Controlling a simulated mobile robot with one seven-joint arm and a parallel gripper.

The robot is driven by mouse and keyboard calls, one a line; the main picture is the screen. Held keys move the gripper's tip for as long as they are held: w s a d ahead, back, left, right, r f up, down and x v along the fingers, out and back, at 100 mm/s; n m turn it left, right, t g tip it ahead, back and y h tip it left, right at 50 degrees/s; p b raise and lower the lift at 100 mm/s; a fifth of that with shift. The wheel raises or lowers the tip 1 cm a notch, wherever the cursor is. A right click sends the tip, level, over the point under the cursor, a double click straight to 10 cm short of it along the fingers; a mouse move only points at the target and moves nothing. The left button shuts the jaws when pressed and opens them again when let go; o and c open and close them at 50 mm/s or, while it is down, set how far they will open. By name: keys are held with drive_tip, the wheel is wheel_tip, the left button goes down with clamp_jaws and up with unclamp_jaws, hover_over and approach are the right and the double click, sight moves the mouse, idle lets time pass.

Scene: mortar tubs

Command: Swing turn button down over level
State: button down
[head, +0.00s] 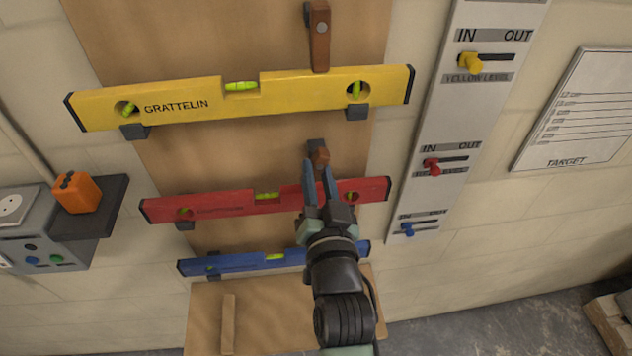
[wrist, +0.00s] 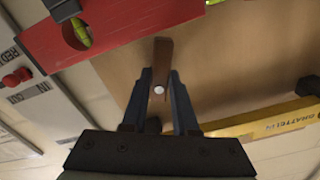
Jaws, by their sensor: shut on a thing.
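A brown wooden turn button (wrist: 163,55) with a pale pivot screw shows between my fingers in the wrist view. My gripper (wrist: 160,88) is shut on it. Its free end points towards the red level (wrist: 110,25), and a strip of board shows between them there. In the head view my gripper (head: 321,172) reaches up in front of the right part of the red level (head: 235,203). Only the top of this turn button (head: 319,156) shows above my fingers; the rest is hidden.
A yellow level (head: 190,98) hangs above, with another turn button (head: 320,45) pointing down at its top edge. A blue level (head: 235,264) hangs below. An IN/OUT slider panel (head: 470,110) is at the right. An orange block (head: 77,192) sits on a shelf at the left.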

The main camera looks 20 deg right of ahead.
drive_tip(key=n, duration=0.1)
drive_tip(key=n+b, duration=0.1)
drive_tip(key=n, duration=0.1)
drive_tip(key=n+b, duration=0.1)
drive_tip(key=shift+d+f+n, duration=0.1)
drive_tip(key=shift+d+n, duration=0.15)
drive_tip(key=shift+n, duration=0.05)
idle(0.5)
drive_tip(key=c, duration=0.7)
unclamp_jaws()
drive_tip(key=shift+s+a+b, duration=0.1)
drive_tip(key=shift+s+b, duration=0.3)
drive_tip(key=shift+s, duration=0.1)
drive_tip(key=b+v, duration=0.3)
drive_tip(key=v, duration=0.9)
